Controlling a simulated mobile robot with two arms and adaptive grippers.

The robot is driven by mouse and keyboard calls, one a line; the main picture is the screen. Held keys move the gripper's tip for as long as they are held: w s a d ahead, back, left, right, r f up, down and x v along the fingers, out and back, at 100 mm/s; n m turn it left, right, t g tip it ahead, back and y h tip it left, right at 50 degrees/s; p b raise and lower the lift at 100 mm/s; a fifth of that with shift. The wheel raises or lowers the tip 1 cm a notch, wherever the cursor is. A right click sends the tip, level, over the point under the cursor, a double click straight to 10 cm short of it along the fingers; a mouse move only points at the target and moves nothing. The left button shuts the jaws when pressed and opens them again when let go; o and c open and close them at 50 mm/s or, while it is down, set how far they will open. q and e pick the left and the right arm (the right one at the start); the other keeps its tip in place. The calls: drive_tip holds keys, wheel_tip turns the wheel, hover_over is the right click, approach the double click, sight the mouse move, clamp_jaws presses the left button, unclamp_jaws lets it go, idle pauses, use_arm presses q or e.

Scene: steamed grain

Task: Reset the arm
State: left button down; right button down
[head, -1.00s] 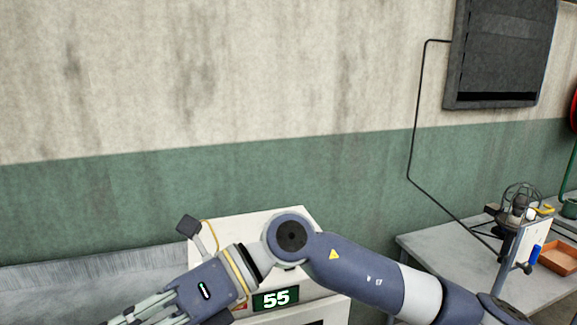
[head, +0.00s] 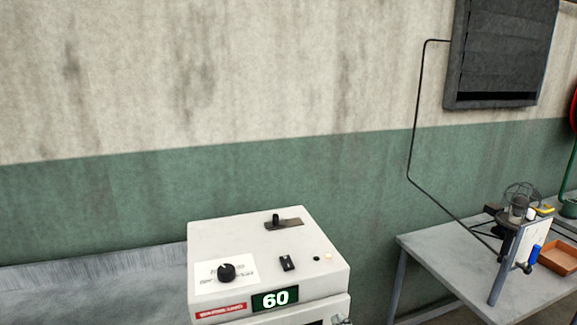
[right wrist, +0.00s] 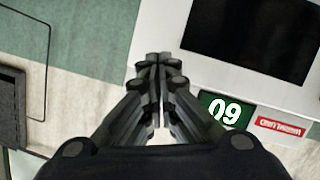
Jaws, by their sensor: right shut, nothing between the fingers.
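My right gripper (right wrist: 159,62) shows in the right wrist view with its fingers together and nothing between them. In that view the white machine (right wrist: 228,68) appears upside down beyond the fingers. No arm or gripper of mine shows in the head view. My left gripper is in neither view.
A grey metal table (head: 440,248) on the right holds a small caged device (head: 519,207) and an orange tray (head: 560,256). A grey surface (head: 90,290) lies left of the machine. A dark shuttered panel (head: 500,55) hangs on the wall.

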drive_tip(key=s+d+f+m+g+h, duration=0.1)
drive_tip(key=s+d+f+g, duration=0.25)
drive_tip(key=s+f, duration=0.35)
drive_tip(key=s+d+f+m+g, duration=0.2)
drive_tip(key=s+d+f+g, duration=0.15)
drive_tip(key=s+f, duration=0.4)
drive_tip(key=s+d+f+m+g+h, duration=0.1)
drive_tip(key=s+d+f+g, duration=0.25)
drive_tip(key=s, duration=0.65)
wheel_tip(320, 180, down, 29)
drive_tip(key=s+g+b, duration=0.2)
drive_tip(key=s, duration=0.1)
drive_tip(key=s+d+f+g, duration=0.1)
drive_tip(key=s+d+f, duration=0.1)
drive_tip(key=s+f, duration=1.4)
drive_tip(key=shift+s+f+n+b, duration=0.2)
drive_tip(key=shift+f+n+b, duration=0.15)
drive_tip(key=shift+f, duration=0.3)
